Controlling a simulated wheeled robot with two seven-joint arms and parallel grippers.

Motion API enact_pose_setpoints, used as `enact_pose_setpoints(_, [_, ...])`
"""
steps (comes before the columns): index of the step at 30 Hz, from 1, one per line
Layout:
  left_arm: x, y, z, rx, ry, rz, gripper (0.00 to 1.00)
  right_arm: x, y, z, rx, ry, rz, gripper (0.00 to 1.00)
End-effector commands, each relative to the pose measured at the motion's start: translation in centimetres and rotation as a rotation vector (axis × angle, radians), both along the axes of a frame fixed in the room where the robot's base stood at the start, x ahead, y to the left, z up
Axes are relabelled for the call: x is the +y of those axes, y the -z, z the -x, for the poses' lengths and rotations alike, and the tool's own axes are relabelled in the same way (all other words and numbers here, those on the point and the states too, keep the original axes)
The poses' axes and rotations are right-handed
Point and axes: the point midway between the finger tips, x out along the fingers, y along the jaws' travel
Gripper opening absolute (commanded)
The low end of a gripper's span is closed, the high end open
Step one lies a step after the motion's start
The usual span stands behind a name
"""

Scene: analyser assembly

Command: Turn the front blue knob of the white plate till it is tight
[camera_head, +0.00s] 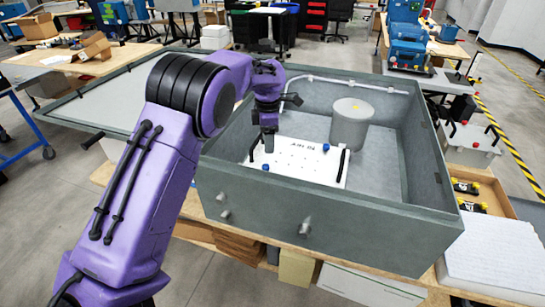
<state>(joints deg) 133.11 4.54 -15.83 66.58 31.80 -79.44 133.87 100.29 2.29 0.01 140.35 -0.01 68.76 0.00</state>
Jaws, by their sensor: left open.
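The white plate (300,172) lies flat inside the grey open box, with printed lettering, small holes and black handles at its sides. The front blue knob (265,167) sits near the plate's front left edge. A second blue knob (326,147) is near its back right corner. My left gripper (269,148) points down over the left part of the plate and appears just above and behind the front knob in the picture. Its fingers are small and dark here, and I cannot tell whether they touch the knob. My right gripper is not in view.
The grey box (330,207) has high walls around the plate. A grey cylinder (351,124) stands behind the plate to the right. A pale pipe (345,83) runs along the back wall. The box's open lid (110,98) lies to the left.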

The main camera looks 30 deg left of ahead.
Motion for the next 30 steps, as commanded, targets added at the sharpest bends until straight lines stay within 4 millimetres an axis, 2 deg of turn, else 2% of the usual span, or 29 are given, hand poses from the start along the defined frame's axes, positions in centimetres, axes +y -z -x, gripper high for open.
enact_pose_setpoints(6, [0.4,4.7,0.3,0.005,-0.006,0.000,0.53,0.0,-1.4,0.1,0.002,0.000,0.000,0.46])
enact_pose_setpoints(12, [0.3,8.1,0.3,0.002,-0.003,-0.001,0.53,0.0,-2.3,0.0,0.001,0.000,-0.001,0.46])
enact_pose_setpoints(16, [0.2,9.1,0.2,0.001,-0.001,-0.001,0.53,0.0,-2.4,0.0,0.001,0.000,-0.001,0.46])
enact_pose_setpoints(23, [0.1,9.2,0.1,-0.001,0.000,-0.001,0.53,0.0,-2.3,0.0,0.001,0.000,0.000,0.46])
enact_pose_setpoints(27, [0.1,9.2,0.1,-0.001,0.000,-0.001,0.07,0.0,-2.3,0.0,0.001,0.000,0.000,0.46])
enact_pose_setpoints(28, [0.1,9.2,0.1,-0.001,0.001,-0.001,0.00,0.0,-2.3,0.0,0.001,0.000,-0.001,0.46])
enact_pose_setpoints(30, [0.1,9.2,0.1,-0.001,0.000,-0.001,0.00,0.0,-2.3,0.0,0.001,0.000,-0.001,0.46])
